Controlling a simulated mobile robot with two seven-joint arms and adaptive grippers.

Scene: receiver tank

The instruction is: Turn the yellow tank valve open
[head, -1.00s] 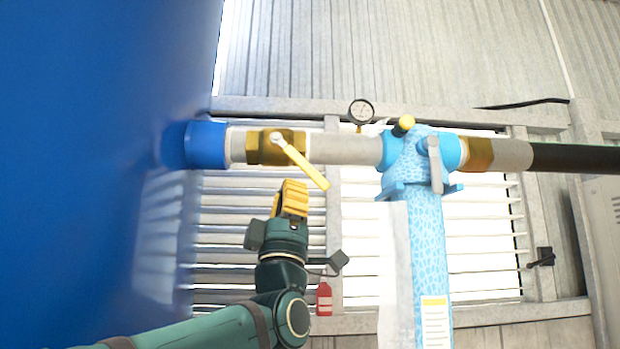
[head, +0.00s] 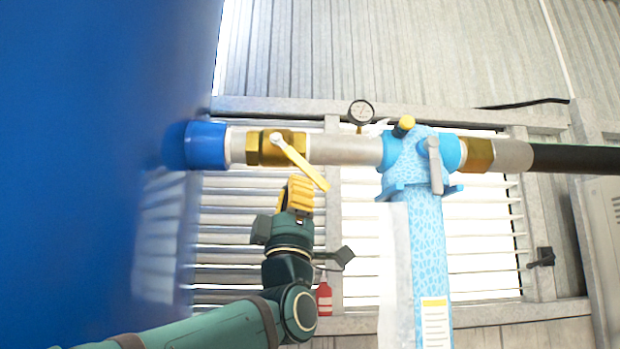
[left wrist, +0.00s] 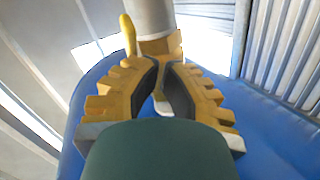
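The yellow tank valve in the head view is a brass body (head: 276,148) on a grey pipe beside the blue tank. Its yellow lever handle (head: 304,166) slants down to the right from a pale pivot. My left gripper (head: 299,183) points up just below the lever, near its free end; I cannot tell whether they touch. In the left wrist view, its yellow ridged fingers (left wrist: 161,66) stand a narrow gap apart, with brass and pipe seen beyond the gap. The handle (left wrist: 128,35) lies outside the fingers, to their left. My right gripper is not in view.
The blue tank (head: 90,150) fills the left side. A pressure gauge (head: 361,112) sits above the pipe. A light-blue patterned column (head: 428,250) with a grey lever (head: 435,165) stands to the right. A red bottle-like object (head: 324,298) shows low behind my arm.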

